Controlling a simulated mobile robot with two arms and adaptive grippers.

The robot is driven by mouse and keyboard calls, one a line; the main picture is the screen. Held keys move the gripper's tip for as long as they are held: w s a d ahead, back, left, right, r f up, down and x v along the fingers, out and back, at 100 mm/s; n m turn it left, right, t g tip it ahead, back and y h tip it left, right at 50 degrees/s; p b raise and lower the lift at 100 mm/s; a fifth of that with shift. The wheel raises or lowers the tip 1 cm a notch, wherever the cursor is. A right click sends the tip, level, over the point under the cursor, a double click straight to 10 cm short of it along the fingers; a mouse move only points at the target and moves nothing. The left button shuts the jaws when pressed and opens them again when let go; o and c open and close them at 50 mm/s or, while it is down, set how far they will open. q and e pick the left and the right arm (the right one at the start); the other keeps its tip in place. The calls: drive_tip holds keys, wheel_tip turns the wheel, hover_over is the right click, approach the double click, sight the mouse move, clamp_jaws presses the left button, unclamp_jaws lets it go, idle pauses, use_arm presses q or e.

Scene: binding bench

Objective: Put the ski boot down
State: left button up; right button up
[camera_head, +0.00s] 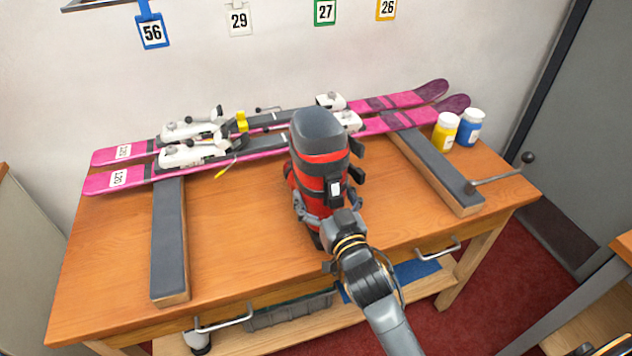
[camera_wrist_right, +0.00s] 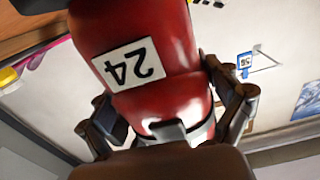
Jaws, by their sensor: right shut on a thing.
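A red and grey ski boot (camera_head: 322,162) stands upright over the middle of the wooden bench (camera_head: 236,235). In the head view I cannot tell whether its sole touches the bench top. My right gripper (camera_head: 325,222) is shut on the boot's lower part, coming from the front. In the right wrist view the boot (camera_wrist_right: 170,85) fills the middle, with a white label reading 24, and the right gripper's fingers (camera_wrist_right: 168,118) sit on either side of it. My left gripper is in neither view.
A pair of pink skis (camera_head: 385,120) with white bindings lies along the bench's back. Grey-topped supports stand left (camera_head: 168,240) and right (camera_head: 440,170). Yellow (camera_head: 445,133) and blue (camera_head: 470,128) jars stand at the back right. Bare wood lies either side of the boot.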

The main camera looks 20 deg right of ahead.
sight(330, 212)
drive_tip(key=shift+w+a, duration=0.1)
drive_tip(key=shift+w, duration=2.15)
drive_tip(key=shift+s+f, duration=0.15)
drive_tip(key=shift+f, duration=0.35)
drive_tip(key=o, duration=1.5)
drive_tip(key=shift+f, duration=0.25)
drive_tip(key=s+b, duration=0.1)
drive_tip(key=s, duration=1.1)
drive_tip(key=shift+d, duration=0.2)
